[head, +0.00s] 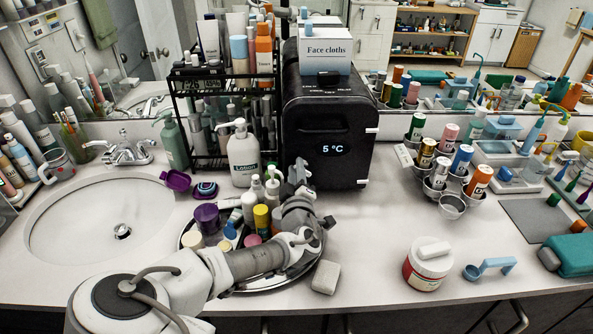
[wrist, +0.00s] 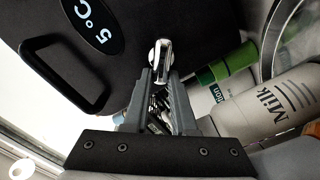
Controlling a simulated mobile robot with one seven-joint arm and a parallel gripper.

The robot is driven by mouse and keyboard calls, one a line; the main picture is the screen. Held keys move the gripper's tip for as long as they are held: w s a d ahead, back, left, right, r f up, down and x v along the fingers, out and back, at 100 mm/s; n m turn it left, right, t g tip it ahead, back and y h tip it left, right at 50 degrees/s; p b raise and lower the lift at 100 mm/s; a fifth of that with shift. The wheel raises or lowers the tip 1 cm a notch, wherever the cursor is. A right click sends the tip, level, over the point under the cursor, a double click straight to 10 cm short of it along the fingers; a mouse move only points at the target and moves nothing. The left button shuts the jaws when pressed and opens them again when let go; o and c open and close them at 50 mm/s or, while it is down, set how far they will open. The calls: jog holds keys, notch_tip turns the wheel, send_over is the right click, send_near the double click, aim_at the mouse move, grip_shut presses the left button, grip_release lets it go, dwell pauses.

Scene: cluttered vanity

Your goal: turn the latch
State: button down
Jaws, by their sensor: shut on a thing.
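The black mini fridge (head: 326,110) with a lit 5 °C display stands at the back of the counter. Its door (wrist: 122,62) fills the upper left of the wrist view, sideways. A small silver latch (wrist: 163,50) shows at the door's edge. My gripper (wrist: 161,76) is shut on the latch, with its fingertips around the lower part. In the head view my gripper (head: 299,172) is at the fridge's lower left front, and the latch is hidden there. The door looks closed.
A round tray (head: 315,277) of bottles lies under my arm. A lotion bottle (head: 243,157) and a black rack (head: 172,86) stand left of the fridge. A milk bottle (wrist: 262,107) is close to my gripper. Counter right of the fridge front (head: 365,222) is clear.

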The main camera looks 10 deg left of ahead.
dwell(0.3)
jog(key=c, duration=0.7)
grip_release()
jog(key=p+v, duration=0.6)
jog(key=v, duration=1.1)
jog(key=shift+s, duration=0.25)
